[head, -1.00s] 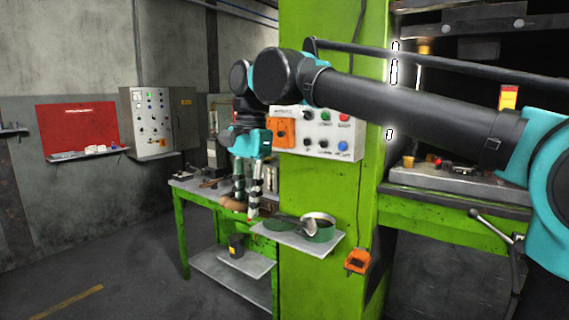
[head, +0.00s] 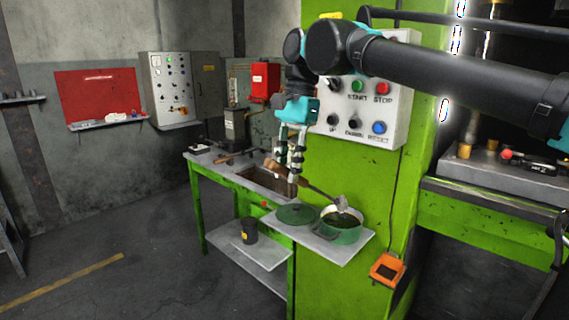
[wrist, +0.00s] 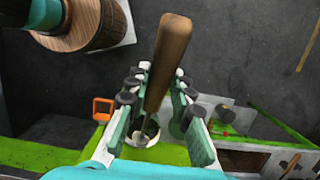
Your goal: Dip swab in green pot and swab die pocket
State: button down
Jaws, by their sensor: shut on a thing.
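My gripper (head: 290,172) is shut on the swab's brown wooden handle (head: 318,191), above the small shelf on the press column. The handle slants down to the right, and the grey swab head (head: 341,203) is at the mouth of the green pot (head: 342,232). I cannot tell how deep it is in the pot. In the wrist view, the handle (wrist: 168,62) stands between the fingers (wrist: 155,115), with the pot rim (wrist: 146,138) behind them. The die pocket cannot be made out.
A green lid (head: 297,213) lies left of the pot on the grey shelf (head: 325,254). A button box (head: 365,95) is on the green column close behind my arm. A green workbench (head: 198,215) stands left. The press bed (head: 490,172) is at right, with red-handled things on it.

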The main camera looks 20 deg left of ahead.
jog(key=shift+w+d+f, duration=0.25)
jog(key=shift+w+f, duration=0.2)
jog(key=shift+w, duration=0.15)
jog(key=shift+w+d+f, duration=0.25)
jog(key=shift+w+f, duration=0.2)
jog(key=shift+w, duration=0.1)
notch_tip(320, 180, down, 4)
jog(key=shift+w+r, duration=0.15)
jog(key=shift+r, duration=0.1)
jog(key=shift+w+d+f, duration=0.1)
jog(key=shift+f, duration=1.5)
dwell(0.5)
jog(key=shift+s+a+v, duration=0.1)
jog(key=shift+s+v, duration=0.15)
jog(key=shift+v, duration=1)
jog(key=shift+s+a+v, duration=0.1)
jog(key=shift+s+v, duration=0.1)
jog(key=shift+v, duration=1.05)
jog(key=shift+s+a+v, duration=0.1)
jog(key=shift+s+v, duration=0.15)
jog(key=shift+v, duration=0.95)
jog(key=shift+r, duration=0.35)
